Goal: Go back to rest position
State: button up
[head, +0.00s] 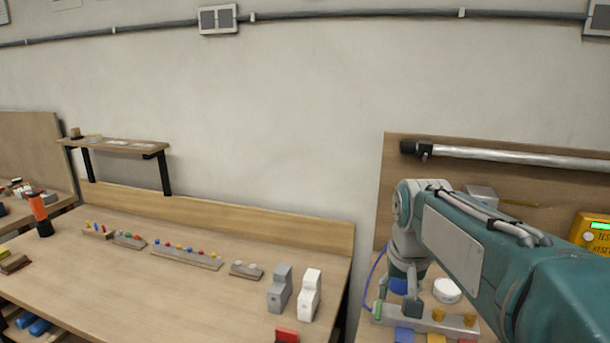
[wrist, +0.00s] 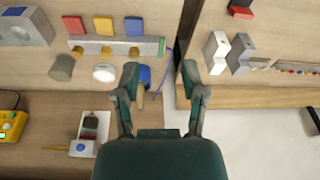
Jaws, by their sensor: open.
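My teal arm reaches in from the right in the head view, and my gripper (head: 398,300) points down over the right-hand bench. In the wrist view my gripper (wrist: 160,74) is open, its two fingers spread with nothing held between them. A blue round piece (wrist: 145,74) with a wooden handle-like part shows beside the left finger, over the bench edge. It is partly hidden, and I cannot tell whether the finger touches it. A grey rail with brass knobs (wrist: 120,47) lies beyond the left finger.
A white round piece (head: 447,290) stands near the rail. A yellow test box (head: 592,235) is at the right edge. The left bench (head: 150,285) carries peg strips and a grey and a white block (head: 310,294). A gap separates the benches.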

jog(key=s+f+n+t, duration=0.1)
jog(key=s+f, duration=0.1)
jog(key=s, duration=0.7)
jog(key=s+a+f+n+t, duration=0.1)
jog(key=s+f+t, duration=0.1)
jog(key=s, duration=0.7)
jog(key=shift+f, duration=0.5)
